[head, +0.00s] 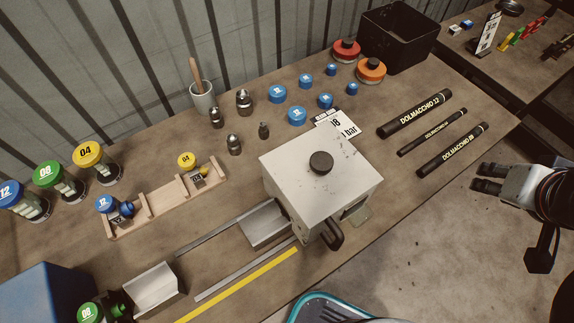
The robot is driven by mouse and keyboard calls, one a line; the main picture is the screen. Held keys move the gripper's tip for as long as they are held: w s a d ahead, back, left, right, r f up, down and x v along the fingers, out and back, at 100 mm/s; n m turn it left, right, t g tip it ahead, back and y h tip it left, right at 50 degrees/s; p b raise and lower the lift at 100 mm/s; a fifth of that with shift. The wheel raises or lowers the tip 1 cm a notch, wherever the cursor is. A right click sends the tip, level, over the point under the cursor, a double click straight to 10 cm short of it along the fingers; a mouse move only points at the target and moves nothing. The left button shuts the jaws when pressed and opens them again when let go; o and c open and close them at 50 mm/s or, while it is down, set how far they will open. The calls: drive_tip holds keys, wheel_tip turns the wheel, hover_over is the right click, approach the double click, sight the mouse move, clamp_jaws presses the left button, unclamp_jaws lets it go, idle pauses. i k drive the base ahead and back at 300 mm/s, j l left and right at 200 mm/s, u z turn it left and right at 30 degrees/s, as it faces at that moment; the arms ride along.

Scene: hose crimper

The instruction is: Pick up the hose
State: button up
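A grey box-shaped machine (315,176) with a black knob stands mid-table, with metal rails at its left. A black bin (398,38) is at the back. Floor is clear below my gripper.

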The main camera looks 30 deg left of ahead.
sight(439, 160)
drive_tip(key=u, duration=0.4)
drive_tip(key=j+u, duration=0.1)
drive_tip(key=u, duration=0.3)
drive_tip(key=k+j+u, duration=0.1)
drive_tip(key=u, duration=0.3)
drive_tip(key=j+u, duration=0.1)
drive_tip(key=u, duration=0.7)
drive_tip(key=l+z, duration=0.35)
drive_tip(key=i+l+z, duration=0.15)
drive_tip(key=l+z, duration=0.25)
drive_tip(key=l, duration=0.15)
